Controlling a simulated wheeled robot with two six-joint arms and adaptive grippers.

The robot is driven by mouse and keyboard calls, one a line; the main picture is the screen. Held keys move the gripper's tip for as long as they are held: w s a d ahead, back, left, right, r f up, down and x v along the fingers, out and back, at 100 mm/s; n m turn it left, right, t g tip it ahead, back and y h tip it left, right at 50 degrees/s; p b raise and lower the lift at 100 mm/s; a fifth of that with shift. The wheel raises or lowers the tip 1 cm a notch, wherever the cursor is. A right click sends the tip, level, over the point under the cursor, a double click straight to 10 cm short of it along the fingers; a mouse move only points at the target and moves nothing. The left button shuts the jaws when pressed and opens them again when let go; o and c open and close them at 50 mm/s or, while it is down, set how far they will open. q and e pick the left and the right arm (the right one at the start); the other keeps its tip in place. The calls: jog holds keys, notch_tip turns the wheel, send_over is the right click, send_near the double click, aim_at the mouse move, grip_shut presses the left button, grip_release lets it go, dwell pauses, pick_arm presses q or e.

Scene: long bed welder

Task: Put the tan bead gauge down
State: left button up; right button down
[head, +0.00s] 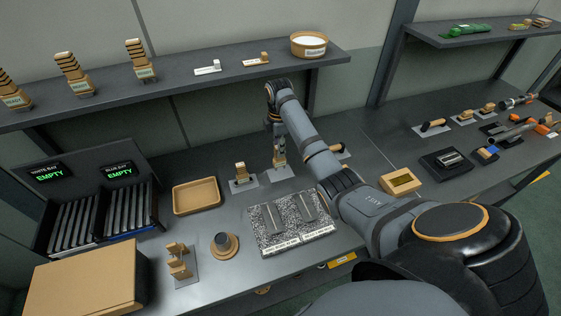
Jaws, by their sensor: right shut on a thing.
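My right gripper (278,146) points down over the bench, near a small grey plate (275,175) behind the patterned mat. It is shut on a small tan thing (279,159), which I take to be the tan bead gauge. The gauge is upright, at or just above the plate; I cannot tell whether it touches. The fingers hide its upper part. My left gripper is not in view.
Left of the plate stands a tan-and-black tool (240,172) on its own plate. A tan tray (196,195) lies further left. The speckled mat (290,238) with two metal plates is in front. A shelf (180,87) runs behind.

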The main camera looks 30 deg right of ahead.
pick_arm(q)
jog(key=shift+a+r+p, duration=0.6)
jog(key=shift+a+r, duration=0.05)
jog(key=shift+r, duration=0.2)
pick_arm(e)
notch_tip(320, 180, down, 6)
jog(key=w+d, duration=0.1)
jog(key=shift+w+d+r, duration=0.15)
jog(key=shift+w+d, duration=0.1)
jog(key=shift+w, duration=0.1)
jog(key=c, duration=1.2)
grip_release()
jog(key=shift+o, duration=0.2)
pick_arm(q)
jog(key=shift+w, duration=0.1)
